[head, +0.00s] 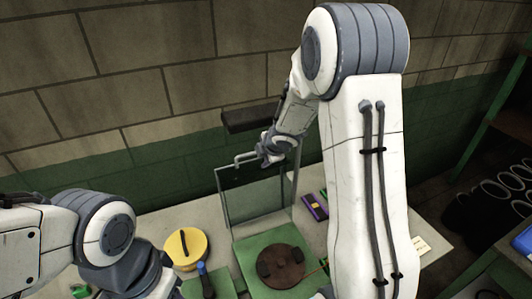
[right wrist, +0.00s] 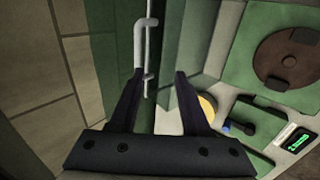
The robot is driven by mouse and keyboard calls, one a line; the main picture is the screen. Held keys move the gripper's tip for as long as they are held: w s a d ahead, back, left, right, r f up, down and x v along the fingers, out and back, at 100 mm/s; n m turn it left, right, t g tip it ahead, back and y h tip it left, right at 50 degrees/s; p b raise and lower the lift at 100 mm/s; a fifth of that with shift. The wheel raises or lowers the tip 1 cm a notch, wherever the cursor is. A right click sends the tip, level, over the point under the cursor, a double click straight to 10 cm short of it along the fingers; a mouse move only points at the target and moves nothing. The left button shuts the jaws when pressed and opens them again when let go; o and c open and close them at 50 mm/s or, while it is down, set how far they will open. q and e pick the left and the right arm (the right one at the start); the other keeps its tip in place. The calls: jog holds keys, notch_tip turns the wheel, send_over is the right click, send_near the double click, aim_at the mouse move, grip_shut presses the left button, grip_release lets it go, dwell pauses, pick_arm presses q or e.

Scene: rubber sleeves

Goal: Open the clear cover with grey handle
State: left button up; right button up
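The clear cover (head: 256,196) stands upright at the back edge of its green base (head: 243,250). Its grey handle (head: 246,157) is at the top of the panel, and it also shows in the right wrist view (right wrist: 140,42). My right gripper (head: 266,158) is by the handle. In the right wrist view its two dark fingers (right wrist: 159,74) are apart. The cover's thin edge (right wrist: 149,72) runs between them, closer to the left finger, with no visible grip on it. My left arm enters at the lower left; its fingers are not visible.
A brown disc (head: 282,266) lies on the green base. A yellow round lid (head: 185,248) and a blue-handled item (head: 203,270) are to its left. A purple box (head: 315,206) is to its right. A dark ledge (head: 250,117) juts from the wall behind the handle.

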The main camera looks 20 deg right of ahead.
jog(key=shift+v, duration=2.15)
jog(key=s+a+f+m+g+h+b, duration=0.1)
jog(key=s+a+f+m+b, duration=0.6)
jog(key=s+a+b, duration=0.3)
jog(key=s+a+f+m+g+y+b, duration=0.1)
jog(key=s+a+f+m+g+b, duration=0.1)
jog(key=s, duration=0.9)
jog(key=s+a+f+m+g+y+b, duration=0.1)
jog(key=s+a+f+g+b, duration=0.3)
jog(key=s+a+f+b, duration=0.3)
jog(key=s+a+f, duration=0.1)
jog(key=s, duration=0.3)
jog(key=shift+s+a+f+m+g, duration=0.25)
jog(key=shift+s+m+g, duration=0.05)
jog(key=shift+s+m, duration=0.1)
